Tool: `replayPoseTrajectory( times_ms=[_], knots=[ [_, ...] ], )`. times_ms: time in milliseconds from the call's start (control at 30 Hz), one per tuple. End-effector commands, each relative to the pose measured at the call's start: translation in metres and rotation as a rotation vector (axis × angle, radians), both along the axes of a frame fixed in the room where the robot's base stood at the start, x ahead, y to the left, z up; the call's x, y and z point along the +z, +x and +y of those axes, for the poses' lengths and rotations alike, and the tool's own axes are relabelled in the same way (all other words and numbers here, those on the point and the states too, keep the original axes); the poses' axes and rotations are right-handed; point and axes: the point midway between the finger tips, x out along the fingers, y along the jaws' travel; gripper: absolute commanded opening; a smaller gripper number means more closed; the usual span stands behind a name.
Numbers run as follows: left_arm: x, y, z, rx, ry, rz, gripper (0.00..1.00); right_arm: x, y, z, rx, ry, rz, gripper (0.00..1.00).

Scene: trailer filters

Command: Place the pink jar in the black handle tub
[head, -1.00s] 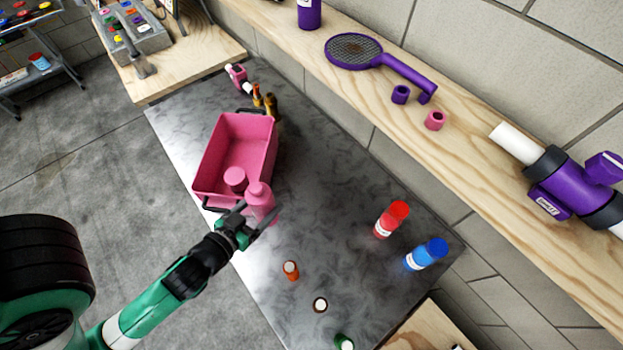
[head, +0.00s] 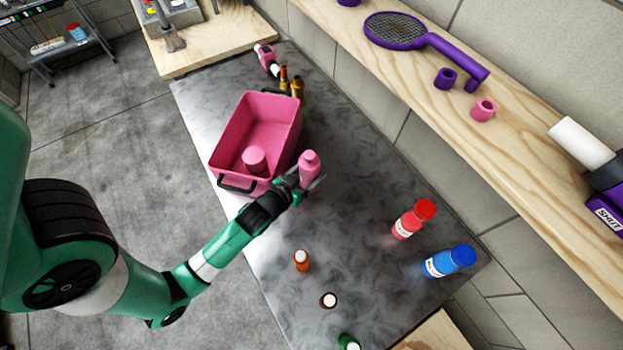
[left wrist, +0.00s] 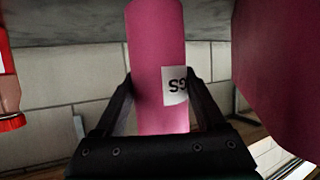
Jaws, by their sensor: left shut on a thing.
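The pink tub (head: 284,150) with black handles stands on the metal table, left of centre in the head view. A squat pink jar (head: 254,158) lies inside it at the near end. My left gripper (head: 305,178) is shut on a second pink jar (head: 309,165), bottle-shaped, just right of the tub's near right corner. In the left wrist view this jar (left wrist: 155,60) is between both fingers, with an upside-down white label. The pink surface at that view's right edge looks like the tub (left wrist: 280,70). I cannot tell the jar's height above the table. My right gripper is not in view.
Small orange (head: 302,262), white-capped (head: 328,300) and green (head: 348,342) bottles are nearer. Small brown bottles (head: 297,90) stand behind the tub. A wooden shelf (head: 510,135) runs along the wall.

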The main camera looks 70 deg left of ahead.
Motion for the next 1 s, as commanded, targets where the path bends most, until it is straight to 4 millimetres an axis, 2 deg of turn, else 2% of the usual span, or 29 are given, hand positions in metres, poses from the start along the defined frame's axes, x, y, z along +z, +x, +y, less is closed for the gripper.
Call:
replayPoseTrajectory(
  times_ms=[233,433,800,833,967,1000],
  knots=[
    [-0.008,0.006,0.004,0.0,0.001,-0.002,0.13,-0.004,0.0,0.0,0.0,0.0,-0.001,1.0],
    [-0.041,0.008,0.005,0.0,0.0,0.0,0.13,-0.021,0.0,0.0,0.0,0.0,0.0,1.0],
    [-0.045,0.008,0.005,0.0,0.001,-0.001,0.13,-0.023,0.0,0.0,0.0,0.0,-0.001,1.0],
    [-0.045,0.008,0.005,0.0,0.0,0.0,0.74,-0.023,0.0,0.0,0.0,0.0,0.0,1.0],
    [-0.044,0.008,0.005,0.0,0.0,0.0,0.98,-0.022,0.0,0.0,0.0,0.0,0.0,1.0],
    [-0.044,0.008,0.005,0.0,0.0,0.0,1.0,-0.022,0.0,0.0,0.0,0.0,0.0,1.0]
  ],
)
